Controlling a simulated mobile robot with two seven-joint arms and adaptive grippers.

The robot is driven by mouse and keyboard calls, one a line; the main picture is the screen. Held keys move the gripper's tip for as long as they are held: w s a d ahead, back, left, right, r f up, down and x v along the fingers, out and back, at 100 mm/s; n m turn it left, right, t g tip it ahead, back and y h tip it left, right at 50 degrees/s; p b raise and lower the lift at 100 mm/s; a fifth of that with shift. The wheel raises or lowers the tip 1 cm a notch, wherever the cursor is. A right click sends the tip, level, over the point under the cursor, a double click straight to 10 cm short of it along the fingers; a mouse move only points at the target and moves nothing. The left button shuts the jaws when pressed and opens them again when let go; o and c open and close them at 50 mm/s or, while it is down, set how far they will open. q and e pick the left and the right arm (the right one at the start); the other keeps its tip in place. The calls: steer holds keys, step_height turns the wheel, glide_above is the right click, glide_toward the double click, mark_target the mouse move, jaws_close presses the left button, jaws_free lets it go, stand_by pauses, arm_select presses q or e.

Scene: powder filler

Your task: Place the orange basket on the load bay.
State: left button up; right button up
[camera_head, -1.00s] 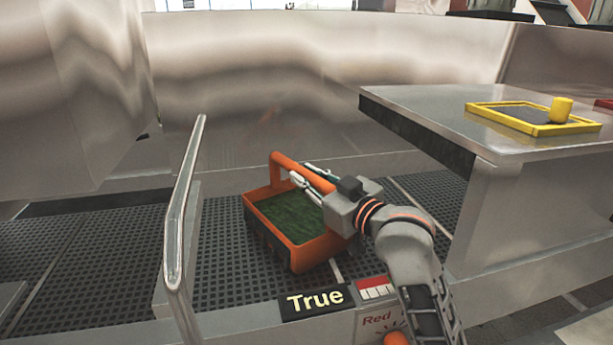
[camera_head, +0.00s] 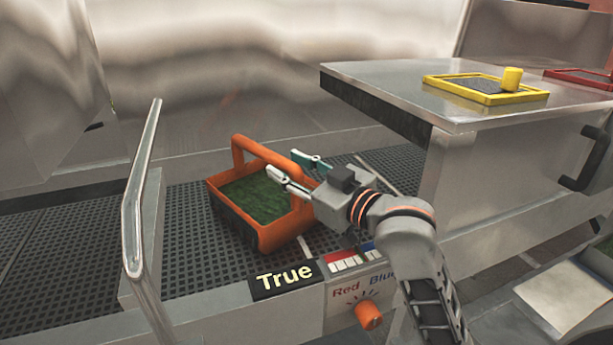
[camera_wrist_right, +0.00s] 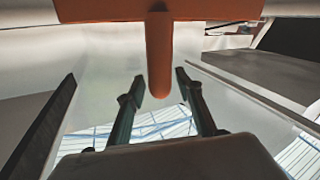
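The orange basket (camera_head: 282,236) has an arched handle and a dark green, grassy-looking filling. It sits on the dark perforated floor of the bay (camera_head: 195,258). My right gripper (camera_head: 288,166) is at the handle, its two fingers spread. In the right wrist view, an orange bar of the basket (camera_wrist_right: 159,50) points down between the open fingertips (camera_wrist_right: 159,88), with gaps visible on both sides. The fingers look apart from it. My left gripper is not in view.
A clear upright panel (camera_head: 140,195) stands left of the basket. A metal counter (camera_head: 395,85) with a yellow-framed tray (camera_head: 485,95) rises at the right. A "True" sign (camera_head: 284,278) and an orange knob (camera_head: 368,315) are on the front edge.

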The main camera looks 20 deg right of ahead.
mark_target(301, 174)
steer(key=v, duration=0.5)
steer(key=shift+s, duration=0.2)
steer(key=shift+s, duration=0.1)
